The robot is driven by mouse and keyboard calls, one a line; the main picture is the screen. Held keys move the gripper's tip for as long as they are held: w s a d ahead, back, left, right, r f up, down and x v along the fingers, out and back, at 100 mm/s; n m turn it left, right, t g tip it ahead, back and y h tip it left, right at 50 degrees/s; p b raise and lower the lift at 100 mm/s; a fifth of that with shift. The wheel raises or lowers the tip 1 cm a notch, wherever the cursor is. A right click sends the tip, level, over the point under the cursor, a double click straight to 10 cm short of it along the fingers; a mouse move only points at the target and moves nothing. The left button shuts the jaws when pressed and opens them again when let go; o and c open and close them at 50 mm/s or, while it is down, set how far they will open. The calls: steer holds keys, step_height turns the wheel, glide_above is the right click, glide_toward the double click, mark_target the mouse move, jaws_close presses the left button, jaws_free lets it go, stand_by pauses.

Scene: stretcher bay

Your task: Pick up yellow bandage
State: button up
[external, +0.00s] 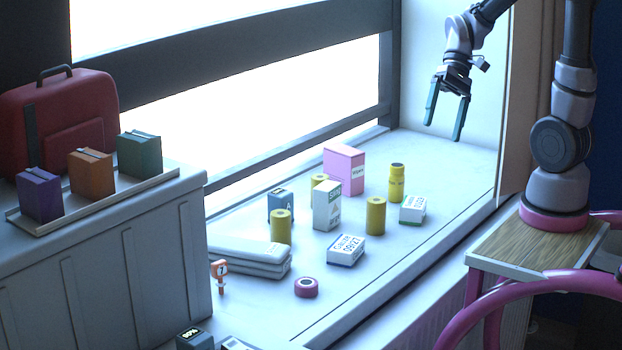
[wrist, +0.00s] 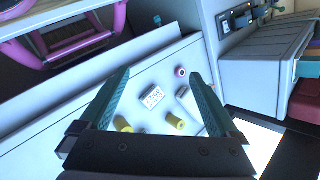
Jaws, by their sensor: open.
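Several yellow rolls, which look like bandages, stand upright on the sill: one at front left (external: 280,227), one at right (external: 376,215), and one mostly hidden behind a white box (external: 319,180). A yellow bottle-like item with a dark top (external: 397,182) stands farther back. My gripper (external: 443,130) is open and empty, high above the sill's back right end, apart from all of these. In the wrist view two yellow items show between or near the fingers, one at centre (wrist: 175,122) and one farther left (wrist: 122,124); which rolls these are I cannot tell.
Around the rolls stand a tall white box (external: 327,207), a pink box (external: 344,170), a blue box (external: 281,203), a gauze box (external: 346,250) and a small green-white box (external: 413,209). Folded white cloths (external: 250,255) and pink tape (external: 306,287) lie in front. The sill's right end is clear.

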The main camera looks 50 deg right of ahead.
steer(key=w+a+f+m+g+y, duration=0.2)
steer(key=a+f+y, duration=0.1)
steer(key=y, duration=0.2)
steer(key=m+t+y, duration=0.2)
steer(key=m+t, duration=1.6)
glide_above(376, 216)
steer(key=s+a, duration=0.1)
steer(key=s, duration=0.2)
step_height(376, 216, down, 14)
steer(key=d+f+m+h, duration=0.1)
steer(key=f+m+h, duration=0.1)
steer(key=f+h, duration=0.1)
steer(key=d+f+m+t+h, duration=0.1)
steer(key=d+f+m+h, duration=0.1)
steer(key=f, duration=0.3)
steer(key=d+f+m+t+h, duration=0.1)
steer(key=f+m+h, duration=0.2)
steer(key=h, duration=0.1)
steer(key=shift+d+f+m, duration=0.2)
steer(key=shift+f+m, duration=0.1)
steer(key=shift+f, duration=0.1)
steer(key=x, duration=0.7)
steer(key=shift+w+r, duration=0.1)
steer(key=shift+w, duration=0.15)
steer(key=shift+c, duration=0.4)
